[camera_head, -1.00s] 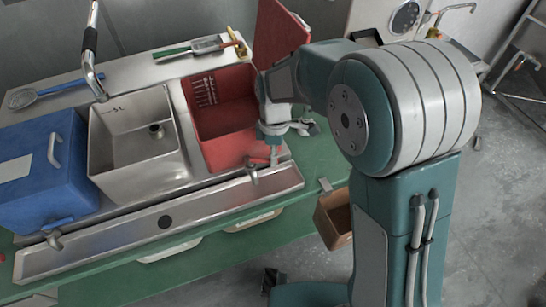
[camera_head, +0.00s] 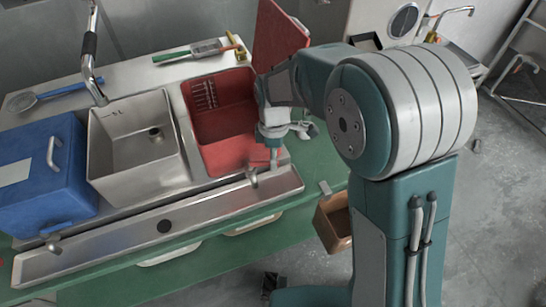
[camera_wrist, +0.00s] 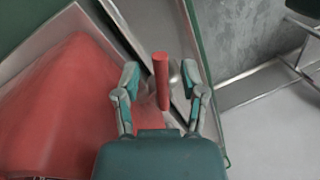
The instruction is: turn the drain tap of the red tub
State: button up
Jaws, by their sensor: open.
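The red tub (camera_head: 222,120) sits in the counter, right of the steel sink. Its drain tap (camera_head: 252,177) has a metal spout on the tub's front side, over the steel trough. In the wrist view the tap's red handle (camera_wrist: 160,82) is a bar standing between my two fingers, with a gap on each side. My gripper (camera_head: 272,160) points down at the tub's front right corner, next to the tap. It is open around the handle in the wrist view (camera_wrist: 160,90). In the head view the handle is hard to make out against the gripper and tub.
A blue tub (camera_head: 40,175) with its own tap (camera_head: 53,243) stands at the left, beside the steel sink (camera_head: 135,150). The steel trough (camera_head: 120,245) runs along the front. A red lid (camera_head: 278,38) stands up behind my arm. Green counter (camera_head: 315,165) is clear on the right.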

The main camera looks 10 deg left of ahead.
notch_tip(320, 180, up, 12)
jog(key=w, duration=0.2)
jog(key=shift+w+a+f, duration=0.15)
jog(key=shift+w+a, duration=0.1)
jog(key=c, duration=0.4)
jog(key=shift+s+d, duration=0.1)
jog(key=shift+s, duration=0.2)
grip_shut()
jog(key=s+d+r+t+y, duration=0.2)
jog(key=s+d+t+y, duration=0.2)
jog(key=s, duration=0.3)
jog(key=x, duration=0.4)
jog(key=w+x, duration=0.1)
jog(key=x, duration=0.8)
jog(key=shift+w+f, duration=0.2)
jog(key=shift+w, duration=0.1)
